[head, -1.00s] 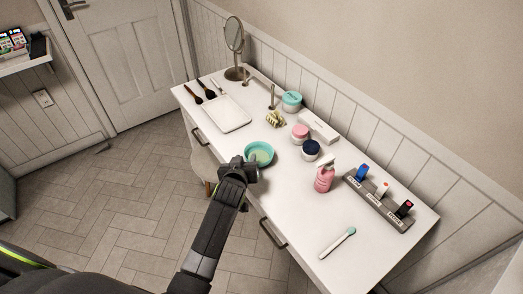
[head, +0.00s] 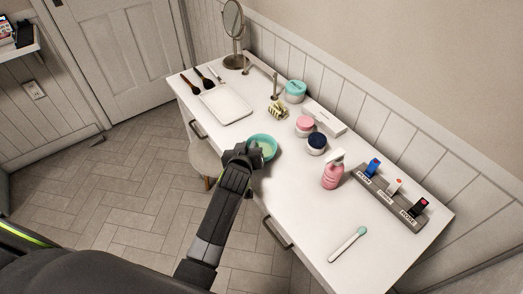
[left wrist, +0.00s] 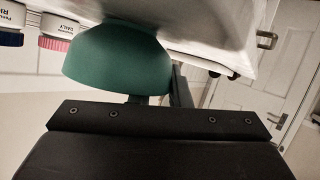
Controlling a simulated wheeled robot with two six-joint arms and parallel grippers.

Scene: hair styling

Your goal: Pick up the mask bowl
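The mask bowl (head: 264,147) is a teal bowl with pale content, upright on the white table near its front edge. It fills the upper middle of the left wrist view (left wrist: 115,60), where the scene appears upside down. My left gripper (head: 255,152) is at the bowl's near-left rim and covers part of it. In the left wrist view its dark fingers (left wrist: 158,95) reach the bowl's rim. Their tips are partly hidden, so I cannot tell whether they are closed on it. My right gripper is not in view.
The white table (head: 290,205) holds a pink pump bottle (head: 332,175), a navy-lidded jar (head: 316,143) and a pink-lidded jar (head: 304,125) right of the bowl. A white tray (head: 226,104) lies behind left. A stool (head: 205,160) stands at the table's front.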

